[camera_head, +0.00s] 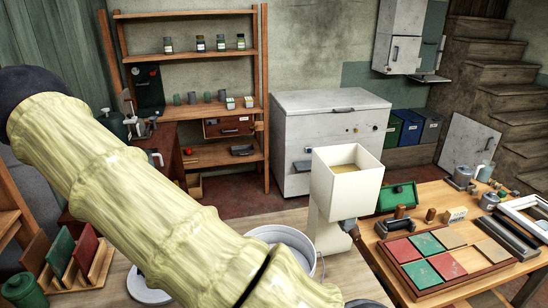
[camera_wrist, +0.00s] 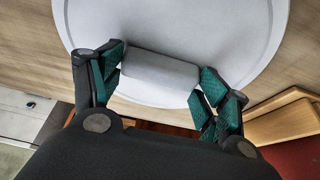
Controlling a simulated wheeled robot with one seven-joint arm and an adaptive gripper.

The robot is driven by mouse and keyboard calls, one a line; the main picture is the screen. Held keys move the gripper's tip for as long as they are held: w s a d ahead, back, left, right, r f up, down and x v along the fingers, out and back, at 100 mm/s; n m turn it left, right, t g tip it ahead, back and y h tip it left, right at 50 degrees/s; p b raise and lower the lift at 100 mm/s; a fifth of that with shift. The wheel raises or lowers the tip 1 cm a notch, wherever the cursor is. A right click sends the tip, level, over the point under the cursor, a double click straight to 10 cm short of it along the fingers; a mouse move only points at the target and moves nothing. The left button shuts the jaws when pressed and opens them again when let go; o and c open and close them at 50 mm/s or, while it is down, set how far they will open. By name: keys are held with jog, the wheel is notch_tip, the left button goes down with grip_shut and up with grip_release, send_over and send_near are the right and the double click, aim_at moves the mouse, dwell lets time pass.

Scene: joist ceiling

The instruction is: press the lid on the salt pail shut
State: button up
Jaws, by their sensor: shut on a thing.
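The salt pail (camera_head: 297,236) stands on the wooden table in the head view, right of my arm. It is a pale round pail with its rim showing and no lid over the part I see; my arm covers its lower left. The lid (camera_head: 146,288) is a pale grey disc left of my arm, apart from the pail. In the wrist view the lid (camera_wrist: 225,30) fills the top, with a grey bar handle (camera_wrist: 160,70). My gripper (camera_wrist: 158,78) is shut on this handle, teal pads at both ends. I cannot tell whether the lid touches the table. The head view hides the gripper.
A white hopper (camera_head: 346,185) stands just right of the pail. A rack with red and green panels (camera_head: 75,255) stands left of the lid. A second table with a tray of coloured tiles (camera_head: 385,255) is at right. Shelves and a chest freezer stand behind.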

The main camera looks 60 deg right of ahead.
jog(key=shift+r, duration=0.2)
jog(key=shift+r+p, duration=1.2)
jog(key=shift+r, duration=0.7)
jog(key=shift+r+p, duration=1.4)
jog(key=shift+r, duration=1.1)
